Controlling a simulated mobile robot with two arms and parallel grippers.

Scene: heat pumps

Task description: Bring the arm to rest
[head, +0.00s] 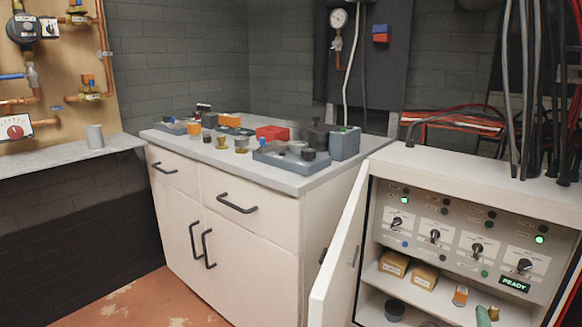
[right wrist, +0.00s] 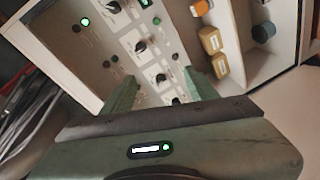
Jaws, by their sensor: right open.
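My right gripper (right wrist: 162,92) shows in the right wrist view. Its two green fingers stand well apart with nothing between them. Beyond the fingers is the control panel (right wrist: 110,55) of the open white cabinet, with a visible gap between. In the head view the same panel (head: 460,236) carries a row of black rotary knobs, some lit green lamps and a display reading READY. A green shape (head: 484,316) at the bottom edge of the head view is too small to tell apart. My left gripper is not in view.
The cabinet's white door (head: 338,255) stands open toward the drawer unit (head: 250,235). Small cardboard boxes (head: 424,277) and an orange-labelled container (head: 461,296) stand on the cabinet shelves. Dark cables (head: 535,90) hang above the cabinet. Several parts crowd the grey worktop (head: 312,180).

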